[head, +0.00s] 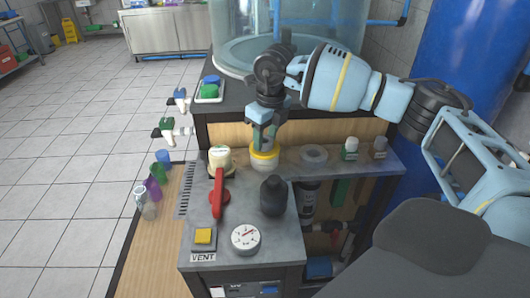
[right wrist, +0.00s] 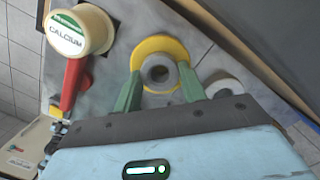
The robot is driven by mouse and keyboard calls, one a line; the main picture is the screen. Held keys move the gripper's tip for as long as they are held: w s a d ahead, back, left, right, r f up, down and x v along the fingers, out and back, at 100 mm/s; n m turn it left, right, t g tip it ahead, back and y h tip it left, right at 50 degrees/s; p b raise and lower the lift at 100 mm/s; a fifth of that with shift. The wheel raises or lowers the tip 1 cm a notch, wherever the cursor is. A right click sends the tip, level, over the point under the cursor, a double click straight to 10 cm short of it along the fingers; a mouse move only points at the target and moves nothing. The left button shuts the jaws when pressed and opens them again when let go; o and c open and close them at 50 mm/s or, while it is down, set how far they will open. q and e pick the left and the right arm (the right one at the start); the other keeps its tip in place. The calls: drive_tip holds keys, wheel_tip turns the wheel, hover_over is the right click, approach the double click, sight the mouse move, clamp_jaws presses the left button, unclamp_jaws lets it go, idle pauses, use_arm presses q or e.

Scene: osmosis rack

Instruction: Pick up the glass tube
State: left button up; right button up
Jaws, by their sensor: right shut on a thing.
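My right gripper (head: 264,138) points down over a yellow-rimmed round holder (head: 264,153) on the grey bench. In the right wrist view, its two green fingers (right wrist: 158,92) are closed on either side of a grey, ring-shaped tube end, which I take to be the glass tube (right wrist: 158,73). The tube end sits inside the yellow ring, seen from above. Its lower part is hidden, and in the head view the fingers largely cover it. I cannot tell whether it is lifted. My left gripper is not in view.
A calcium-labelled canister (head: 219,157) and red lever (head: 217,193) stand left of the holder. A black bottle (head: 273,196) and gauge (head: 245,239) are in front. A flat grey ring (head: 313,154) and small bottles (head: 350,148) sit right. A large clear tank (head: 290,30) stands behind.

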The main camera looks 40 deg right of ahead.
drive_tip(key=shift+r, duration=0.1)
